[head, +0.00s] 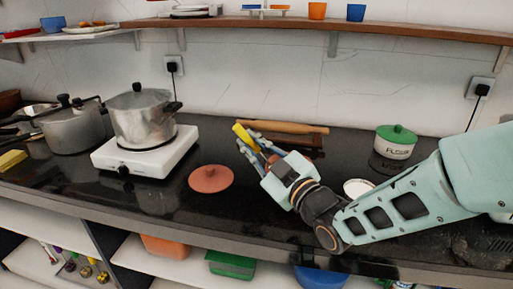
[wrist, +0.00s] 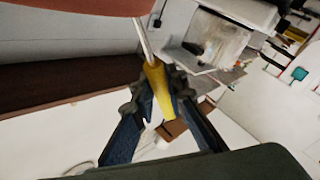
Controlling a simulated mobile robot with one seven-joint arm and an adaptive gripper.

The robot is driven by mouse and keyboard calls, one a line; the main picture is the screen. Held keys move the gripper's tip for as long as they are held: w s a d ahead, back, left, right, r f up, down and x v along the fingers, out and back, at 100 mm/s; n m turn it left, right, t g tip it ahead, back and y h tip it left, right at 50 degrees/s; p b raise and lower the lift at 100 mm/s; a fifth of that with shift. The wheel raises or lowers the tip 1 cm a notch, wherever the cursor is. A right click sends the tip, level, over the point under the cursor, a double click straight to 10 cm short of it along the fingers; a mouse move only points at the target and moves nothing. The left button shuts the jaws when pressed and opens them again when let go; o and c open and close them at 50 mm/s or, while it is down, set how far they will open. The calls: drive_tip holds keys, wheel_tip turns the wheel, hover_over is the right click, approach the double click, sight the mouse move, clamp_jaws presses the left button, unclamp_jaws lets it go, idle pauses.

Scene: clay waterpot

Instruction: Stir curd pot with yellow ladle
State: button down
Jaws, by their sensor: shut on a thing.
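My gripper (head: 249,145) is above the counter, right of the stove. It is shut on the yellow handle (head: 242,133) of the ladle. In the wrist view the yellow handle (wrist: 158,88) sits between the fingertips (wrist: 155,95), and a thin metal rod runs up from it to the edge of a reddish clay-coloured surface (wrist: 80,7). That surface may be the curd pot; only part of it shows. The ladle's bowl is hidden. In the head view a round clay lid (head: 211,178) lies flat on the counter, left of my gripper. I cannot make out the curd pot clearly there.
A steel pot (head: 143,118) stands on the white stove (head: 146,157), with another pot (head: 73,127) to its left. A rolling pin (head: 282,127) lies behind my gripper.

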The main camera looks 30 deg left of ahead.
drive_tip(key=shift+s+d, duration=0.3)
drive_tip(key=shift+s, duration=0.25)
drive_tip(key=shift+d, duration=0.35)
drive_tip(key=shift+w+f+b, duration=0.2)
drive_tip(key=shift+w+b, duration=0.4)
drive_tip(key=shift+b, duration=0.35)
drive_tip(key=shift+a+r, duration=0.15)
drive_tip(key=shift+r, duration=0.2)
wheel_tip(320, 180, up, 10)
drive_tip(key=p, duration=0.7)
drive_tip(key=shift+r, duration=0.2)
